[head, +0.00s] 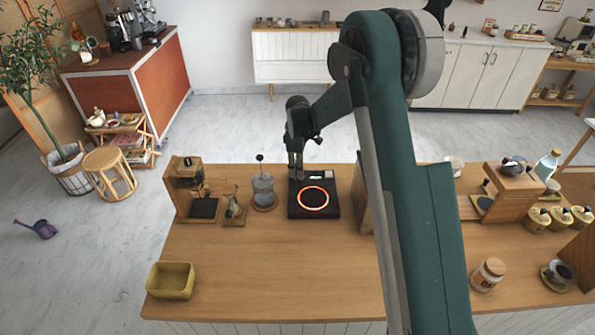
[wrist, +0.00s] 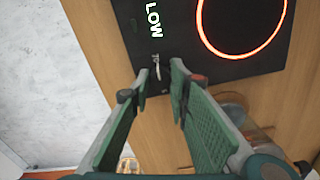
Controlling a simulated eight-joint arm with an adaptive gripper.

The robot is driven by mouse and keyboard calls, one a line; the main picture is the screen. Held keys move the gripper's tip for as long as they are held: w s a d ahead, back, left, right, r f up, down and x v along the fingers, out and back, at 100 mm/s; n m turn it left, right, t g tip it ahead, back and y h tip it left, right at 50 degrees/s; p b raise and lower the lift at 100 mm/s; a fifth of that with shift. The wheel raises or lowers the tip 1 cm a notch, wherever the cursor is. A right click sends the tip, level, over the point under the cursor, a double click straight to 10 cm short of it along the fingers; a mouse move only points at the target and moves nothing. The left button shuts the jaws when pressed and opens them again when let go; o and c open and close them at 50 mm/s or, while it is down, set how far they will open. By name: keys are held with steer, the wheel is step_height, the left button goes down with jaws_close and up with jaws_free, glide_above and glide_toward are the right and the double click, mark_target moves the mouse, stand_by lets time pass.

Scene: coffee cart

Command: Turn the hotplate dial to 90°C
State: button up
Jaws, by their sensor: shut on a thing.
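The black hotplate (head: 302,207) stands near the far edge of the wooden counter, its ring glowing orange-red. In the wrist view the hotplate (wrist: 186,40) shows a lit display (wrist: 154,19) reading "LOW". My gripper (head: 296,174) reaches down at the far left corner of the hotplate. In the wrist view my gripper (wrist: 160,80) has its fingertips on either side of the dark dial (wrist: 157,72), shut on it. A short white mark shows on the dial between the tips. The dial's sides are largely hidden by the fingers, and no temperature number is legible.
Left of the hotplate stand a glass coffee maker (head: 263,188), a small carafe (head: 234,207) and a wooden dripper stand (head: 190,190). A wooden board (head: 362,205) stands close on the right. A yellow bin (head: 171,281) sits front left; the front middle counter is clear.

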steer(key=m+b, duration=0.3)
steer(key=m, duration=0.3)
steer(key=shift+f+b, duration=0.1)
steer(key=shift+b, duration=0.2)
steer(key=m+b, duration=0.2)
steer(key=m, duration=0.3)
steer(key=m+b, duration=0.2)
steer(key=m, duration=0.4)
steer(key=shift+m, duration=0.4)
steer(key=m, duration=0.5)
steer(key=shift+d+b, duration=0.1)
steer(key=shift+b, duration=0.3)
steer(key=shift+m, duration=0.3)
steer(key=o, duration=0.9)
steer(key=shift+r, duration=0.3)
step_height(320, 180, up, 12)
steer(key=shift+f, duration=0.15)
